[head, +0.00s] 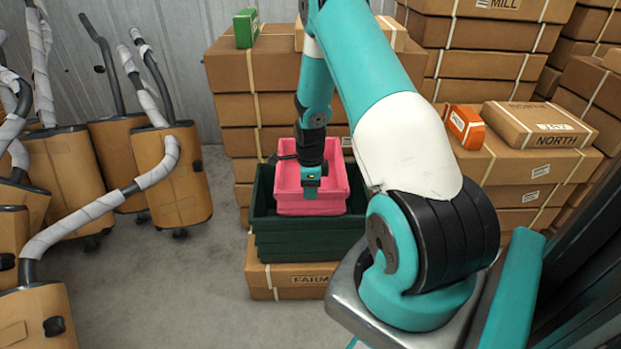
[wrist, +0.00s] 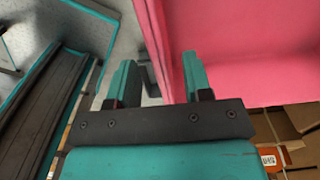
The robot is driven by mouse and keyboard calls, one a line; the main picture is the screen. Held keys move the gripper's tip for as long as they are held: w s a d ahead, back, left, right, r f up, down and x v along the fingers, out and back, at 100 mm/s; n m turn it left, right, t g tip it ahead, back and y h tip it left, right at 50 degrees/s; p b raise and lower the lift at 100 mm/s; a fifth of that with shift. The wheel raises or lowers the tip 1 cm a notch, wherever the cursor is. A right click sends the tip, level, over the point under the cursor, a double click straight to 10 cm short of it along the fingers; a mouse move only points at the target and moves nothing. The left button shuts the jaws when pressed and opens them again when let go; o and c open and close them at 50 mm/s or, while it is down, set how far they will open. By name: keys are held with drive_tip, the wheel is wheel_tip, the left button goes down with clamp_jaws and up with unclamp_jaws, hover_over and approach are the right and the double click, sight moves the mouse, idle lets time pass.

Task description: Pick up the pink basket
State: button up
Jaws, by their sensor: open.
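The pink basket (head: 288,183) sits inside a dark green crate (head: 300,246) in the middle of the head view. My gripper (head: 312,190) points down at the basket, and its fingers are too small to make out there. In the wrist view my gripper (wrist: 158,82) is open, with two teal fingers apart. The pink basket (wrist: 245,45) fills the upper right there. Its left edge shows in the gap between the fingers, and the right finger overlaps the pink surface. I cannot tell whether either finger touches it.
The crate stands on a cardboard box (head: 289,283). Stacked cartons (head: 232,108) rise behind it, and more cartons (head: 535,125) with an orange box (head: 466,126) stand right. Bare floor (head: 170,285) lies left of the crate.

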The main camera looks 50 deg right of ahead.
drive_tip(key=f, duration=0.4)
drive_tip(key=shift+s+d+f, duration=0.1)
drive_tip(key=shift+s+d, duration=0.05)
drive_tip(key=shift+s, duration=0.05)
clamp_jaws()
